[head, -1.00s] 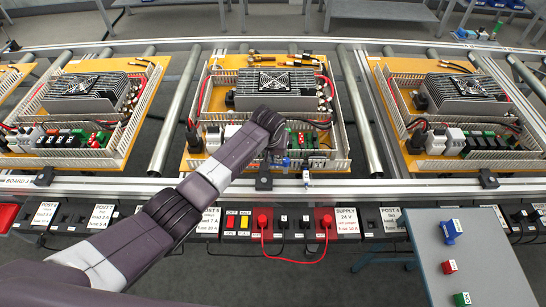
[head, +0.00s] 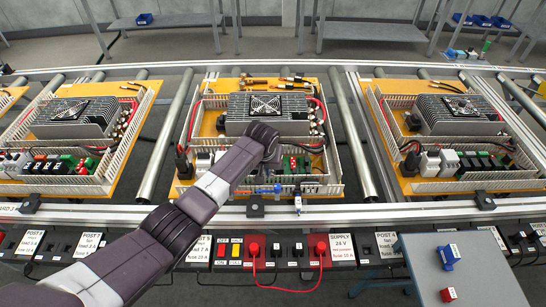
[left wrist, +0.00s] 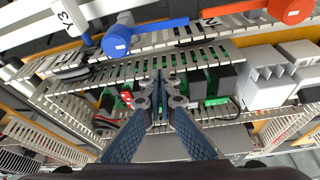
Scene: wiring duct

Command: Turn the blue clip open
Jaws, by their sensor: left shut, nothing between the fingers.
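The blue clip (left wrist: 117,40) shows in the left wrist view at the upper left, with a round labelled end and a blue bar running right. In the head view a small blue part (head: 272,188) lies at the front duct wall of the middle board. My left gripper (left wrist: 160,82) is shut and empty, its fingertips together over the slotted duct and the green connectors, apart from the clip in the picture. In the head view my left wrist (head: 264,142) hides these fingertips. My right gripper is not in view.
The middle board carries a grey fan unit (head: 265,105). A grey side table (head: 480,270) at the lower right holds a blue block (head: 450,257) and a red block (head: 448,294).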

